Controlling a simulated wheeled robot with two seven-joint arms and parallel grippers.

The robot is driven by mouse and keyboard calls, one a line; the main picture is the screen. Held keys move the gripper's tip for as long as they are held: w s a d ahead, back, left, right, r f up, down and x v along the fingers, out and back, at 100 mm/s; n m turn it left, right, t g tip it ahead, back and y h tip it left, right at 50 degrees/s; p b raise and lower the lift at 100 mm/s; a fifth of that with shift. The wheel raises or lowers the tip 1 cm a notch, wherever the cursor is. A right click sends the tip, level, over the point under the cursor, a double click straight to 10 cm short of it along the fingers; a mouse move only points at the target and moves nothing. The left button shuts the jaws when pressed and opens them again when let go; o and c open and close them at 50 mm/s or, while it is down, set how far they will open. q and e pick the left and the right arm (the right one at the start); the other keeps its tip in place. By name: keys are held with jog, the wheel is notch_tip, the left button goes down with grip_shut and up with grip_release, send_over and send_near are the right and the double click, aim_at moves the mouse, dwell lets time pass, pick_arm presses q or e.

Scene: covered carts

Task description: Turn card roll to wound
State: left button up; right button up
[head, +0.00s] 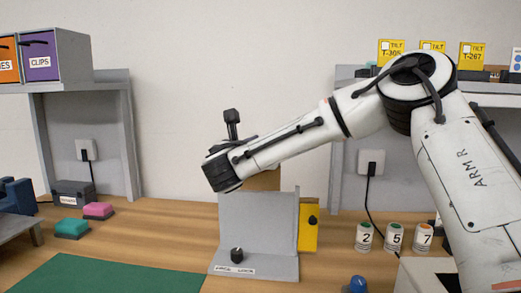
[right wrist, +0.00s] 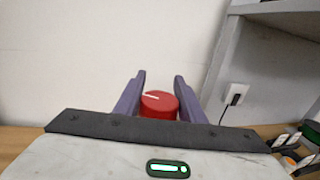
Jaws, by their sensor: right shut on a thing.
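A red round knob (right wrist: 160,106) with a white line on its top shows in the right wrist view, between the two purple fingers of my right gripper (right wrist: 159,76), which is shut on it. The white line points to the upper left. In the head view my right wrist hides the fingers and the red knob. A grey upright panel (head: 240,220) with a foot stands under the wrist. A black knob (head: 237,255) sits on its foot above small labels too small to read. A brown piece (head: 265,180) shows behind the panel. I cannot tell which part is the card roll. My left gripper is not in view.
Several numbered cans (head: 394,238) and a blue knob (head: 356,285) are at right. A green mat (head: 105,275) lies front left, near teal (head: 72,229) and pink (head: 98,210) blocks. Grey shelves flank the back.

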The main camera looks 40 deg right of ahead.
jog(key=m+g, duration=0.1)
jog(key=g+h, duration=0.1)
jog(key=shift+s+d+m+g, duration=0.1)
jog(key=shift+s+m+g, duration=0.1)
jog(key=shift+m+g, duration=0.15)
jog(key=shift+s+d+r+m+g+h+p, duration=0.1)
jog(key=shift+s+m+g+h+p, duration=0.15)
jog(key=shift+m+g, duration=0.45)
jog(key=shift+s+f+m+g+h+p, duration=0.15)
jog(key=shift+m+g+p, duration=0.25)
jog(key=shift+g, duration=0.55)
jog(key=shift+s+d+r+m+g+h+p, duration=0.1)
jog(key=shift+r+m+g+h+p, duration=0.15)
jog(key=shift+m+g, duration=0.45)
jog(key=shift+f, duration=0.1)
jog(key=shift+s+g, duration=0.1)
jog(key=shift+g, duration=0.3)
jog(key=o, duration=1)
jog(key=shift+o, duration=0.2)
